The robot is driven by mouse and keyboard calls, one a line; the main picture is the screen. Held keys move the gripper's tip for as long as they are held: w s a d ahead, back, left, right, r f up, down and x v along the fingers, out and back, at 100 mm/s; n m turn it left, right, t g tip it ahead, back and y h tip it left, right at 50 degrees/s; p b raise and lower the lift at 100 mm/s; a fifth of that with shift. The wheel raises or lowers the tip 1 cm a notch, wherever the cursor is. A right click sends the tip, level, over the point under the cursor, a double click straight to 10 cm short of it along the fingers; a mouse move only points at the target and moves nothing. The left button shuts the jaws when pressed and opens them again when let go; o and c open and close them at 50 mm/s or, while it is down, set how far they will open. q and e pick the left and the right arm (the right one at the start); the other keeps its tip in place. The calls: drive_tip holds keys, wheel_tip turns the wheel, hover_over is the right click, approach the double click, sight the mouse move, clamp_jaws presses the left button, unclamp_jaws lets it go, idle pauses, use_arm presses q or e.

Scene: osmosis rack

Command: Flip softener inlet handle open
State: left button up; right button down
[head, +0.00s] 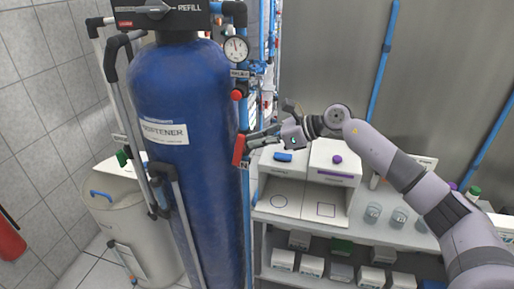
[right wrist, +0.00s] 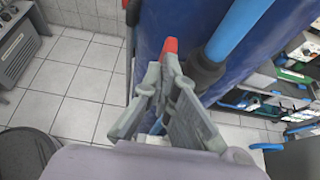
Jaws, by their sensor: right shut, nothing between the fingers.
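A red lever handle (head: 238,150) is on the thin blue pipe along the right side of the blue softener tank (head: 185,205). In the head view the handle stands nearly upright, tilted slightly. My right gripper (head: 253,139) reaches in from the right, its fingertips close beside the handle. In the right wrist view the gripper's fingers (right wrist: 163,78) are closed together and empty. The red handle tip (right wrist: 170,45) shows just beyond them; I cannot tell whether they touch it. The rest of the handle is hidden behind the fingers. My left gripper is out of view.
A pressure gauge (head: 236,49) and a round red knob (head: 237,96) are higher on the same pipe. A bench (head: 390,235) with white boxes, an open tray and jars stands to the right. A beige brine tank (head: 130,235) stands at left. Tiled floor is left of the tank.

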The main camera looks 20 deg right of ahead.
drive_tip(key=shift+w+a+r+g+h+p, duration=0.3)
drive_tip(key=shift+w+a+r+h, duration=0.15)
drive_tip(key=shift+r, duration=0.2)
drive_tip(key=shift+a, duration=0.1)
drive_tip(key=shift+s, duration=0.1)
idle(0.3)
